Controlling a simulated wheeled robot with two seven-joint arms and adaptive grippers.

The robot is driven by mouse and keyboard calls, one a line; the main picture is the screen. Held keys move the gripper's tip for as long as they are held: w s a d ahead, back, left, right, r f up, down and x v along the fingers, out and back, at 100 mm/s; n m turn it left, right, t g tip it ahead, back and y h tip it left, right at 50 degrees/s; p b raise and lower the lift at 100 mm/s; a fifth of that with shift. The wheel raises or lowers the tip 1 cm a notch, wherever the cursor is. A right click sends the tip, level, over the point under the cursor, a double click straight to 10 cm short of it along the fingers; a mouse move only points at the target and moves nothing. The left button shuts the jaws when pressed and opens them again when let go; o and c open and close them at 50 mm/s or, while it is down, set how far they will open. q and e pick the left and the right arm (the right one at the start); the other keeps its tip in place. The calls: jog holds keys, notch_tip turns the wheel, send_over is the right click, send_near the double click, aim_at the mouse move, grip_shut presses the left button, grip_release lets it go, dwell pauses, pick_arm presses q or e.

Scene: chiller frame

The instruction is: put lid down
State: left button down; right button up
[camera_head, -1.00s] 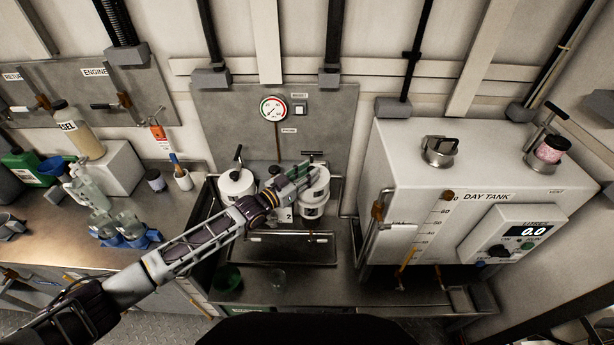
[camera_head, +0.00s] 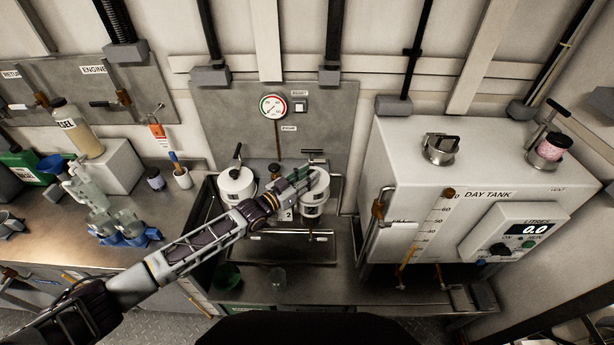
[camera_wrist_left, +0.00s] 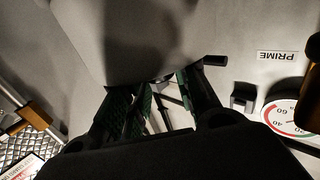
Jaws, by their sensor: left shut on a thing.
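Two white filter canisters stand side by side at the back of the metal tray in the head view, the left one (camera_head: 236,188) and the right one (camera_head: 313,210). My left gripper (camera_head: 297,183) is at the right canister's top and partly hides it. It is shut on the white lid (camera_head: 321,181), which is over that canister. I cannot tell whether the lid touches the canister's rim. In the left wrist view, a large pale rounded surface (camera_wrist_left: 145,40), likely the lid, is just beyond the fingers (camera_wrist_left: 160,105). My right gripper is not in view.
The day tank (camera_head: 405,160) stands close on the right. A pressure gauge (camera_head: 273,106) is on the panel behind. The front of the tray (camera_head: 290,252) is clear.

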pick_arm(q)
jog(key=shift+f, duration=0.1)
jog(key=c, duration=1.1)
grip_release()
jog(key=shift+r, duration=0.2)
jog(key=shift+r+p, duration=0.4)
jog(key=b+v, duration=0.1)
jog(key=v, duration=1.1)
jog(key=shift+s+d, duration=0.1)
